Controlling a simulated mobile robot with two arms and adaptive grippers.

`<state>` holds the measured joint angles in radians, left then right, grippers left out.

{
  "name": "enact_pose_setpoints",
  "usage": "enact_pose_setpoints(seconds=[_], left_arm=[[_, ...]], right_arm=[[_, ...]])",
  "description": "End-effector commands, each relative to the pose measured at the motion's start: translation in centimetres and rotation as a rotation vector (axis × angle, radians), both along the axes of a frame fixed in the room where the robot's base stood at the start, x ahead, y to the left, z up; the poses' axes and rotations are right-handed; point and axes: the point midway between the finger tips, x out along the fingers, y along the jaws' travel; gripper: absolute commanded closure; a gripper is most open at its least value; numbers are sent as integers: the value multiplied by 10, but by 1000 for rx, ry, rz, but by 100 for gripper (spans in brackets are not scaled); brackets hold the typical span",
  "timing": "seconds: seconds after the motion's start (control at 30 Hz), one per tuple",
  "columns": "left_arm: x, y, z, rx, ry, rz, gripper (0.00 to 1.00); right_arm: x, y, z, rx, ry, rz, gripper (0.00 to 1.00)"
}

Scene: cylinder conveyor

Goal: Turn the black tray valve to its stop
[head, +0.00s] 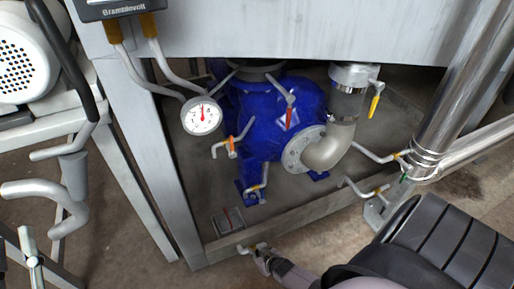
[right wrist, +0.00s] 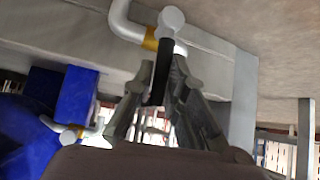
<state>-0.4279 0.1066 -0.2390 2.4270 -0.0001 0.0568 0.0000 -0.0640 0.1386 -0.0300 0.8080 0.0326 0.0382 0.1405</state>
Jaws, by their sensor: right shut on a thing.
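The black tray valve shows in the right wrist view as a black lever (right wrist: 163,62) with a pale round cap, beside a brass-coloured collar (right wrist: 151,40) on a bent white pipe. My right gripper (right wrist: 156,88) is shut on the lever, with one finger on each side of it. In the head view my right gripper (head: 262,254) is low in the middle, at the small pipe stub with a brass collar (head: 250,247) by the frame's lower beam. The lever itself is mostly hidden there. My left gripper is not in view.
A blue pump (head: 262,120) stands inside the grey metal frame (head: 150,150), with a gauge (head: 202,115) and several other coloured-handle valves around it. A thick steel pipe (head: 455,80) stands at the right. Open floor (head: 130,235) shows at the lower left.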

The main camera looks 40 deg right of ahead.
Motion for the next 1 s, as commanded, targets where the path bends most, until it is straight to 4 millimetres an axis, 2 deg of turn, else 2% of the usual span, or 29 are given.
enact_pose_setpoints(seconds=[0.13,0.17,0.47,0.77,1.0], left_arm=[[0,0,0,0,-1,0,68],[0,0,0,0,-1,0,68],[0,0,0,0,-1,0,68],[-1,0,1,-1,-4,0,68],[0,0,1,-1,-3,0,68]], right_arm=[[-2,-1,-2,-7,7,4,100],[-2,-1,-2,-7,7,4,86],[-1,0,-1,-2,2,2,66],[0,0,0,0,0,1,66],[-12,2,9,0,0,1,66]])
